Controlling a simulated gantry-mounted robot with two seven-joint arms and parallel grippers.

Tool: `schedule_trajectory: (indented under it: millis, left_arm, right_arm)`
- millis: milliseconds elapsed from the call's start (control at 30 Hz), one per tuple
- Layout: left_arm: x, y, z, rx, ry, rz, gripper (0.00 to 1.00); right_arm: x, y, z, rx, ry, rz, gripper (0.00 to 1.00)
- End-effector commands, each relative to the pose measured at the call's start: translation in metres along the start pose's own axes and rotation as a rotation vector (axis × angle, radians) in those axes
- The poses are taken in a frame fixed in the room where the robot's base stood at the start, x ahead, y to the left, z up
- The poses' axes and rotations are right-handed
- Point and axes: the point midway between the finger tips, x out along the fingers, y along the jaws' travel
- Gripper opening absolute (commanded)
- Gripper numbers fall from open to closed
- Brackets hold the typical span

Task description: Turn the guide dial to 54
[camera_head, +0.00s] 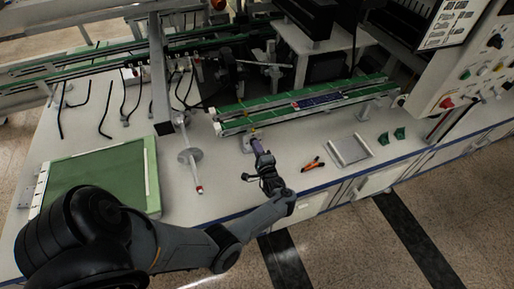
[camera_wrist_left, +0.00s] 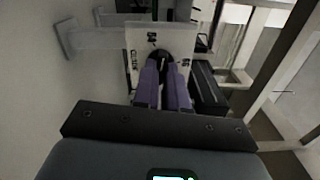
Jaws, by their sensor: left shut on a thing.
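My left gripper (camera_head: 256,145) reaches the near left end of the green guide rail above the white bench. In the left wrist view its two purple fingers (camera_wrist_left: 163,88) are closed on a dark knob, the guide dial (camera_wrist_left: 154,56), in front of a pale plate (camera_wrist_left: 143,37) with small dark markings. The fingers cover part of the dial. The markings are too small and blurred to read, so I cannot tell the dial's setting. In the head view the gripper and arm hide most of the dial. My right gripper is not in view.
The green guide rail (camera_head: 300,103) runs right, bearing a dark blue panel (camera_head: 318,100). Orange-handled pliers (camera_head: 313,164), a grey tray (camera_head: 350,149) and green pieces (camera_head: 392,135) lie on the bench at right. A green mat (camera_head: 98,178) lies left. Bench is bare around the pliers.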

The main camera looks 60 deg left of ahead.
Motion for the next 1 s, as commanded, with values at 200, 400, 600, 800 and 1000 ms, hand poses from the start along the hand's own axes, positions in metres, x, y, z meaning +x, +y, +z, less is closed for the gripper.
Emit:
schedule_trajectory:
  millis: [200,400,600,800,1000]
  left_arm:
    - [-0.0001,-0.0005,0.0001,-0.197,-0.001,-0.001,0.0]
    - [0.0,-0.0006,0.0004,-0.347,-0.002,-0.001,0.0]
    - [-0.0002,-0.0012,0.0001,-0.45,0.0,-0.001,0.0]
    - [-0.0001,-0.0014,0.0002,-0.503,0.0,-0.001,0.0]
    - [0.0,-0.0015,0.0003,-0.521,0.0,-0.001,0.0]
  right_arm:
    - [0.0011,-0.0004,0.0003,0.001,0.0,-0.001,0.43]
    - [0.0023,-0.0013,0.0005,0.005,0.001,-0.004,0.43]
    - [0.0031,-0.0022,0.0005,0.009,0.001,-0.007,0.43]
    - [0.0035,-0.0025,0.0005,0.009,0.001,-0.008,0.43]
    - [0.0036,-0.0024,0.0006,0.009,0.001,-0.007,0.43]
